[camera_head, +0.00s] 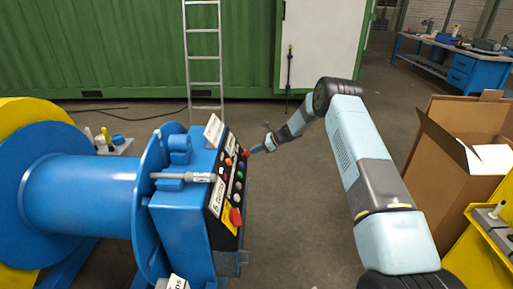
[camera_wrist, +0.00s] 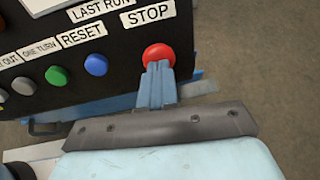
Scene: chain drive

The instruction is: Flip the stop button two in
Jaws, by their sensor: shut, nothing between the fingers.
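The red round button under the STOP label (camera_wrist: 148,14) is the stop button (camera_wrist: 158,53). It sits at the right end of a row on a dark control panel (camera_wrist: 30,45). My gripper (camera_wrist: 157,68) is shut and empty, with its fingertips at the lower edge of the red button. Whether they touch it I cannot tell. In the head view, my gripper (camera_head: 254,150) reaches the far end of the panel, close to a red button (camera_head: 245,153). The fingers hide the lowest part of the button in the wrist view.
A blue button (camera_wrist: 96,64) under RESET and a green one (camera_wrist: 57,76) sit left of the stop button. A larger red control (camera_head: 236,217) on yellow is at the panel's near end. A blue drum (camera_head: 80,195) stands left, a cardboard box (camera_head: 455,185) right.

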